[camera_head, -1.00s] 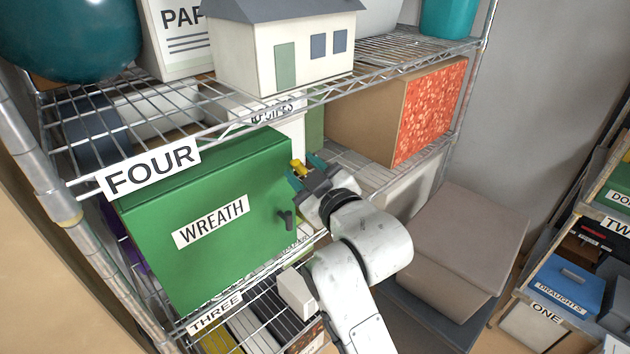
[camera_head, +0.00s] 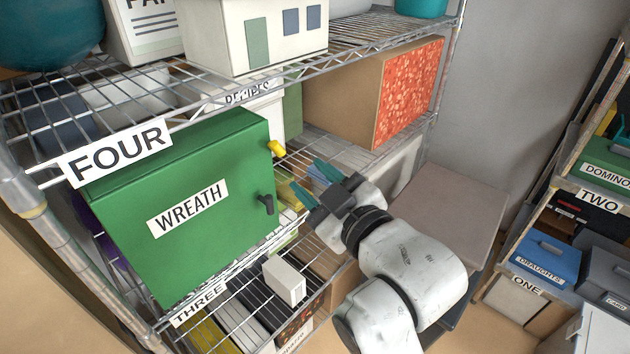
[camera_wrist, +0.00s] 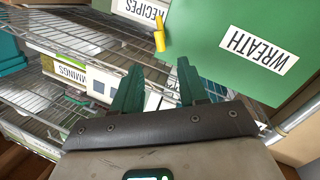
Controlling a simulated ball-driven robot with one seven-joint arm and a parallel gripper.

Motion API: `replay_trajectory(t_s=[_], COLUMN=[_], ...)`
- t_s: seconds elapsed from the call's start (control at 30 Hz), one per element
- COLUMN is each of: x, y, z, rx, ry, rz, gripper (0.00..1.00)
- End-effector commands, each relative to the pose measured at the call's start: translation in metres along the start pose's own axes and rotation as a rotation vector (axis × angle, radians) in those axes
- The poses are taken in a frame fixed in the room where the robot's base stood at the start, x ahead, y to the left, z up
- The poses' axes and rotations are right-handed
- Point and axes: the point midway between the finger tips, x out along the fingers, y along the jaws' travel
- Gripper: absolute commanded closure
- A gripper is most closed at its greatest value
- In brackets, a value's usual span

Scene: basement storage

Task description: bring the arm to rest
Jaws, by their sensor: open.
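My gripper (camera_head: 312,184) is open and empty, to the right of the green WREATH box (camera_head: 190,235) and apart from it. In the wrist view its two teal fingers (camera_wrist: 160,68) stand spread with nothing between them. A small yellow piece (camera_head: 276,148) sits at the right edge of the green box, up and left of my fingers. It also shows in the wrist view (camera_wrist: 159,35), beyond the fingertips. A dark handle (camera_head: 266,203) is on the box's right side. My arm reaches in from the lower right.
A small white box (camera_head: 284,279) lies on the rack below. A cardboard box with a red side (camera_head: 408,95) stands behind. Lidded bins (camera_head: 455,205) are to the right, and another shelf with a blue DRAUGHTS box (camera_head: 545,258) stands at the far right.

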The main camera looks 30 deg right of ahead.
Motion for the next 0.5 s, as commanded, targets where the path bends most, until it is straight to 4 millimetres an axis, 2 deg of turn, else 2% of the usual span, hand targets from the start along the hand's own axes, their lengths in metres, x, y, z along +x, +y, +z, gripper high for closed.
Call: replay_trajectory(t_s=[0.3, 0.37, 0.47, 0.5], x=[0.000, -0.002, -0.010, -0.017], y=[-0.001, -0.005, -0.018, -0.025], z=[0.004, 0.018, 0.061, 0.083], rx=[0.003, 0.017, 0.062, 0.087], ry=[-0.010, -0.052, -0.186, -0.257], rz=[-0.003, -0.019, -0.065, -0.088], gripper=[0.57, 0.57, 0.57, 0.57])
